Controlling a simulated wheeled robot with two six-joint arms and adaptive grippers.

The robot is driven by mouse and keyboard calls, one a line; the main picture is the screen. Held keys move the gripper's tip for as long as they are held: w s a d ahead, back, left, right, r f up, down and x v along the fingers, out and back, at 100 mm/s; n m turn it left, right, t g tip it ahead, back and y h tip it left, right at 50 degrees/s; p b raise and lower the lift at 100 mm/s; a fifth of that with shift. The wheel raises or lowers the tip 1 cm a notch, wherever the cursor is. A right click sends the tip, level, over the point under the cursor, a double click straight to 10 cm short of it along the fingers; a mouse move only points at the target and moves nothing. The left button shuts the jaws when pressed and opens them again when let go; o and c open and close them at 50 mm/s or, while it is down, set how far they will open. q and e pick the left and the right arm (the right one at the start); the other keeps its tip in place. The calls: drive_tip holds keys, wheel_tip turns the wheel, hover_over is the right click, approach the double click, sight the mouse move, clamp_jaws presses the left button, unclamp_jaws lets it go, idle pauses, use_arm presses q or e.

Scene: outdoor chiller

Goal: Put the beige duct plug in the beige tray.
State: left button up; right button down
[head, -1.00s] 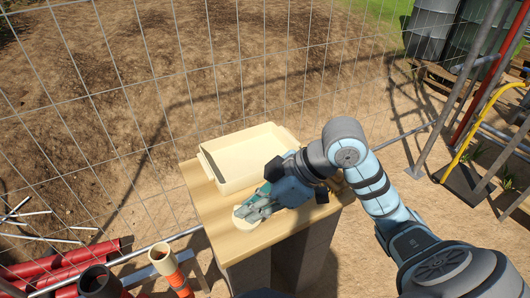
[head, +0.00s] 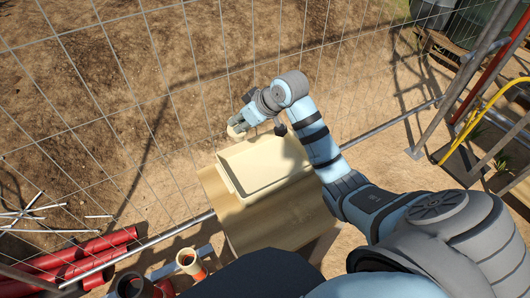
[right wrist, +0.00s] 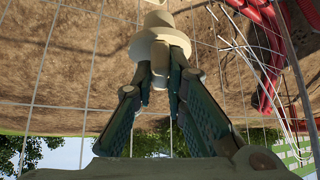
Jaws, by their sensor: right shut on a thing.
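The beige duct plug (head: 236,130) is in the fingers of my right gripper (head: 246,121), at the upper left of the tray in the head view. In the right wrist view the round plug (right wrist: 158,42) shows with its narrower stem between the two fingertips (right wrist: 160,78). The gripper is shut on it. The beige tray (head: 258,168) lies on the wooden table below the forearm, and its visible inside is empty. The plug appears raised and apart from the tray, near its far left corner. My left gripper is not in view.
The wooden tabletop (head: 225,215) shows bare wood left and in front of the tray. A wire mesh fence (head: 150,130) stands behind it. A yellow rail (head: 483,115) is at the right.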

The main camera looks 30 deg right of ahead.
drive_tip(key=f, duration=0.3)
drive_tip(key=shift+w+d+f+b, duration=0.15)
drive_tip(key=shift+w+f+b, duration=0.1)
drive_tip(key=shift+b, duration=0.15)
use_arm(q)
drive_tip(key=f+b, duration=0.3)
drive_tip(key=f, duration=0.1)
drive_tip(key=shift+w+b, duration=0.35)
drive_tip(key=shift+b, duration=0.05)
use_arm(e)
wheel_tip(320, 180, down, 17)
drive_tip(key=shift+s+r, duration=0.1)
drive_tip(key=shift+s, duration=0.05)
drive_tip(key=shift+f, duration=0.2)
drive_tip(key=c, duration=1.9)
unclamp_jaws()
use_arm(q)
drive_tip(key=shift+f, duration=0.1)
use_arm(e)
drive_tip(key=o, duration=0.3)
drive_tip(key=shift+r, duration=0.1)
